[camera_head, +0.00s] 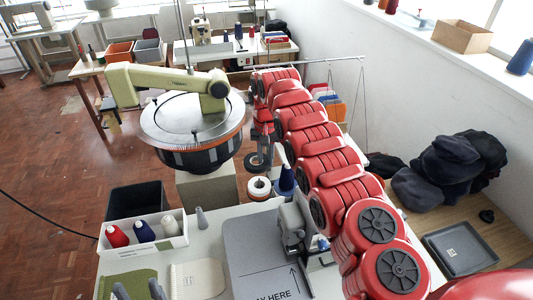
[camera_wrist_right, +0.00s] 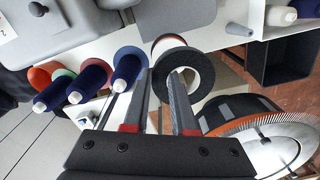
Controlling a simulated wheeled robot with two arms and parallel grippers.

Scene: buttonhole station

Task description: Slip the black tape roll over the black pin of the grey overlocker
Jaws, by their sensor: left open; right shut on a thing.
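The black tape roll (camera_wrist_right: 204,68) is a black ring with a pale hole in the right wrist view. My right gripper (camera_wrist_right: 164,78) is shut on its wall, one finger in the hole and one outside. In the head view the roll (camera_head: 257,167) hangs small below the end of my red right arm, above a white round piece (camera_head: 259,188). The grey overlocker (camera_head: 291,228) stands on the white table, with a blue cone (camera_head: 286,182) behind it. My left gripper (camera_head: 138,290) is open and empty at the bottom edge.
Several blue cones on coloured discs stand left of the roll in the wrist view, one (camera_wrist_right: 127,70) close to a finger. A grey plate (camera_head: 250,243), a white box of spools (camera_head: 143,237) and a round dial machine (camera_head: 193,125) are near. My right arm hides part of the table.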

